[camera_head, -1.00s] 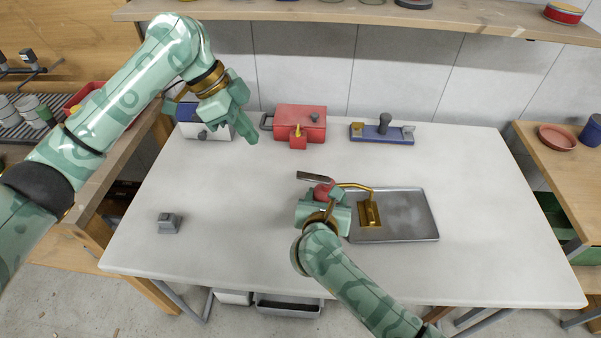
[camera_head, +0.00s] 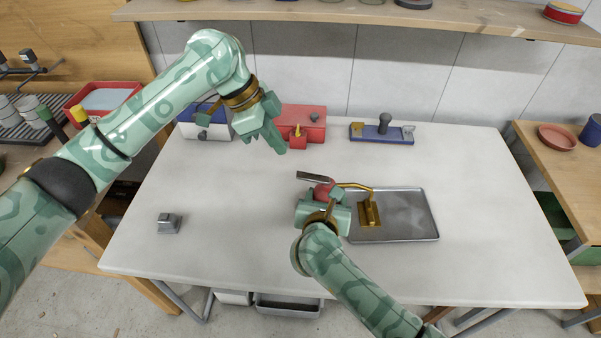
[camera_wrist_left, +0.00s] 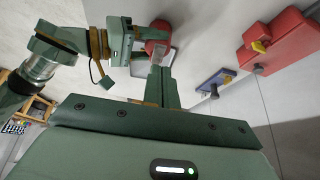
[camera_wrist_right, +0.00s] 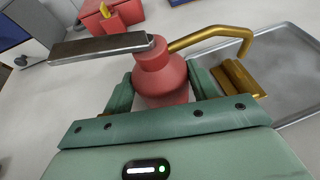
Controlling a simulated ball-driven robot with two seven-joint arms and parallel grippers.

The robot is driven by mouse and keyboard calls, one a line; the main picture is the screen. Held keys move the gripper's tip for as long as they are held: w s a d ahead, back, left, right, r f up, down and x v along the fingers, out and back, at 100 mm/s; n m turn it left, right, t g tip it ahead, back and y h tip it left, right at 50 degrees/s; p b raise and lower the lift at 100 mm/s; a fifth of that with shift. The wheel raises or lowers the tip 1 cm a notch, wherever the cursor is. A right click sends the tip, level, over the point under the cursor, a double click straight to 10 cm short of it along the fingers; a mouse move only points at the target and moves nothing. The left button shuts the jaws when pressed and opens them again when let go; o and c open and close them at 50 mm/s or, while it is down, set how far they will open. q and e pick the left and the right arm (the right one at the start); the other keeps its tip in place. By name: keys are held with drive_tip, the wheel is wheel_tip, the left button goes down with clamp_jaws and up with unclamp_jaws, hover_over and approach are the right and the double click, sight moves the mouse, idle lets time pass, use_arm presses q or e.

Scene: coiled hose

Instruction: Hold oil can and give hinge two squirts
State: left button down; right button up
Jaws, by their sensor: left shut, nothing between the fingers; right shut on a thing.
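The red oil can (camera_wrist_right: 160,75) stands between the fingers of my right gripper (camera_head: 324,198), which is shut on its body. Its grey lever (camera_wrist_right: 100,46) points left and its brass spout (camera_wrist_right: 210,33) reaches right, over the brass hinge (camera_head: 369,213). The hinge stands on the left part of the grey metal tray (camera_head: 410,222). I cannot tell whether the spout tip touches the hinge. My left gripper (camera_head: 279,147) is shut and empty, in the air up and to the left of the can. The can also shows in the left wrist view (camera_wrist_left: 158,33).
A red box (camera_head: 312,120) with a yellow-tipped part, a blue base with a dark knob (camera_head: 384,130) and a blue-and-white box (camera_head: 205,128) stand along the back. A small grey block (camera_head: 169,223) lies at left. The table's middle left is clear.

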sight(299, 174)
use_arm(q)
drive_tip(key=shift+x, duration=3.55)
drive_tip(key=shift+a, duration=0.1)
wheel_tip(299, 174, down, 3)
drive_tip(key=shift+r, duration=0.1)
drive_tip(key=a, duration=0.1)
drive_tip(key=a+r, duration=0.1)
drive_tip(key=a, duration=0.1)
drive_tip(key=shift+s, duration=0.1)
drive_tip(key=shift+r, duration=0.1)
